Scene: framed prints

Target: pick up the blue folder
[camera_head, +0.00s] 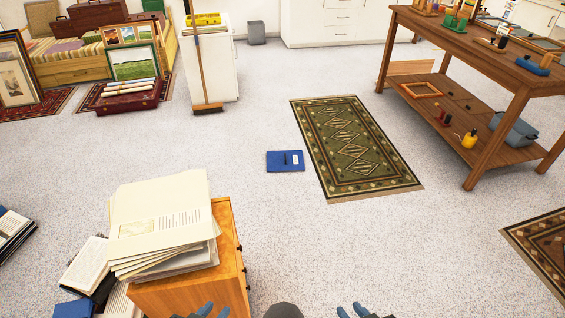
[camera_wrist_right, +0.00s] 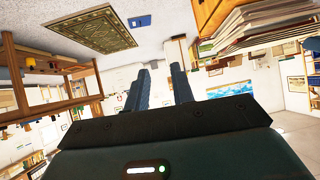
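The blue folder (camera_head: 285,161) lies flat on the speckled floor, just left of the green patterned rug, with a small white label and a dark mark on it. It also shows small at the top of the right wrist view (camera_wrist_right: 140,21). My left gripper (camera_head: 214,310) and right gripper (camera_head: 351,311) show only as blue-grey fingertips at the bottom edge of the head view, far from the folder. Each pair has a gap. In the right wrist view the right gripper's fingers (camera_wrist_right: 158,88) are apart with nothing between them.
A wooden cabinet (camera_head: 224,262) with a paper stack (camera_head: 160,220) stands close at front left. Books and another blue item (camera_head: 75,309) lie left of it. A wooden workbench (camera_head: 483,55) stands right. Floor between me and the folder is clear.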

